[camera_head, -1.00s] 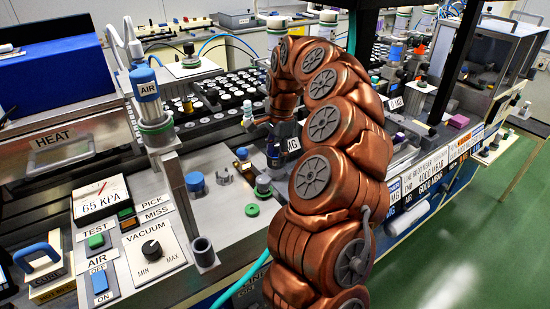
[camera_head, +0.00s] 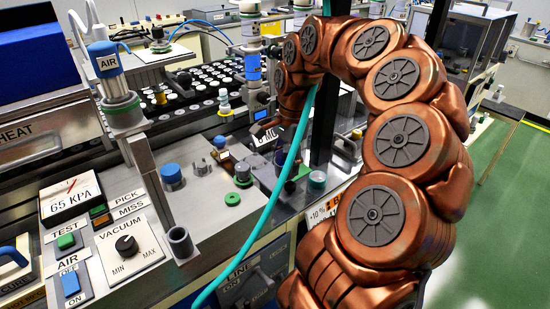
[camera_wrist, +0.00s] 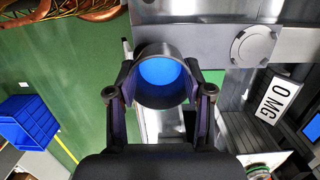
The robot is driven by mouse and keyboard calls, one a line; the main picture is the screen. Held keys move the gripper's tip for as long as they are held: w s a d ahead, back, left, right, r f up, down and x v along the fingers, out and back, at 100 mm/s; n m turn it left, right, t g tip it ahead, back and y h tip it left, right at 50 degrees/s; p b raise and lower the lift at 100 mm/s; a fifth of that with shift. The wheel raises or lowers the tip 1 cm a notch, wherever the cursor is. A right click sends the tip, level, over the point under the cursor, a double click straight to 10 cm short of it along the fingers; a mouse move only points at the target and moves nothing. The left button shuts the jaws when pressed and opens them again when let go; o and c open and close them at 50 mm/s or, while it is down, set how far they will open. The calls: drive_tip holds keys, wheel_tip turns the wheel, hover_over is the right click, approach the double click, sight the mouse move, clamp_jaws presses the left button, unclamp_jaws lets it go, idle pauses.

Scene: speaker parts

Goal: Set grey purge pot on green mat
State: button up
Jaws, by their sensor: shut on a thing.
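The grey purge pot (camera_wrist: 160,78) is a short grey cylinder with a blue inside, seen end-on in the wrist view. My gripper (camera_wrist: 160,95) is shut on it, with one dark finger at each side. In the head view my gripper (camera_head: 290,172) is at the front edge of the bench, small and dark, and the pot there is hard to make out. I cannot pick out the green mat with certainty.
A teal hose (camera_head: 275,200) crosses in front.

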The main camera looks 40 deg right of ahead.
drive_tip(key=shift+s+r, duration=0.1)
drive_tip(key=shift+s, duration=0.8)
drive_tip(key=w+d+f+m, duration=0.1)
drive_tip(key=w+d+m, duration=0.2)
drive_tip(key=w+d+f+m, duration=0.2)
drive_tip(key=w+d+m, duration=0.1)
drive_tip(key=d+m, duration=0.1)
drive_tip(key=w+d+f+m+t, duration=0.1)
drive_tip(key=w+d+m, duration=0.2)
drive_tip(key=m, duration=0.1)
drive_tip(key=shift+w+d+f+h+b, duration=0.2)
drive_tip(key=shift+d+h+b, duration=0.1)
drive_tip(key=shift+d+b, duration=0.1)
drive_tip(key=shift+w+d+f+m, duration=0.2)
drive_tip(key=shift+w+d+m, duration=0.15)
drive_tip(key=shift+m, duration=0.15)
drive_tip(key=shift+b, duration=0.3)
drive_tip(key=shift+f, duration=0.2)
drive_tip(key=shift+f+b, duration=1.5)
drive_tip(key=shift+f, duration=0.8)
drive_tip(key=shift+f+b, duration=0.3)
drive_tip(key=shift+b, duration=0.05)
drive_tip(key=o, duration=1.2)
